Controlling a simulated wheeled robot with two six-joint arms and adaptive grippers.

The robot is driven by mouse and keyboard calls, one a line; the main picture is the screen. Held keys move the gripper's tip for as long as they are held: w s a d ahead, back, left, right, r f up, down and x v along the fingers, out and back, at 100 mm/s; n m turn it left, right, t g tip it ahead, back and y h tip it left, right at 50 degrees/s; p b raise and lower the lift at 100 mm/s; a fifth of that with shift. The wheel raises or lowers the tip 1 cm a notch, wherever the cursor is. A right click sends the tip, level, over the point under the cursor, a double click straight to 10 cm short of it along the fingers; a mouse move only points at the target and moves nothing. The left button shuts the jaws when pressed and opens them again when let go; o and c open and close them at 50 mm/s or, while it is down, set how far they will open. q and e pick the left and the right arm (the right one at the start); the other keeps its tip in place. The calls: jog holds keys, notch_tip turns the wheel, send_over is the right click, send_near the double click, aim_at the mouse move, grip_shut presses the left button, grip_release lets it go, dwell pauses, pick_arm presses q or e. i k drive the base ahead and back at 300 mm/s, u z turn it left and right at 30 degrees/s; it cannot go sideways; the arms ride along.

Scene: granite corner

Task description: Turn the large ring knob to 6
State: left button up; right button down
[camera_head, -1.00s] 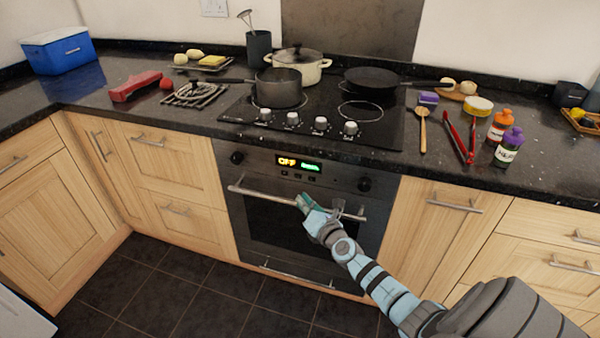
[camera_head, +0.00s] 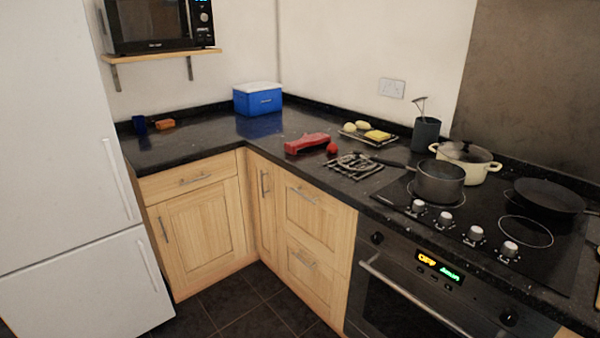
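The black hob (camera_head: 470,211) is at the right, with a row of several silver knobs along its front edge. From left to right they include a first knob (camera_head: 418,206), a second (camera_head: 445,219), a third (camera_head: 475,234) and a rightmost one (camera_head: 509,250). I cannot tell which belongs to the large ring, and their markings are too small to read. A bare ring (camera_head: 526,232) shows at the hob's front right. The oven below has two dark knobs, left (camera_head: 377,237) and right (camera_head: 508,317). Neither gripper is in view.
A saucepan (camera_head: 440,183), a cream pot (camera_head: 472,163) and a black frying pan (camera_head: 549,196) stand on the hob. A red object (camera_head: 306,143) and blue box (camera_head: 258,99) lie on the counter (camera_head: 205,141). A white fridge (camera_head: 60,130) stands left.

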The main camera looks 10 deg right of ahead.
aim_at(445, 219)
jog(key=z, duration=1.3)
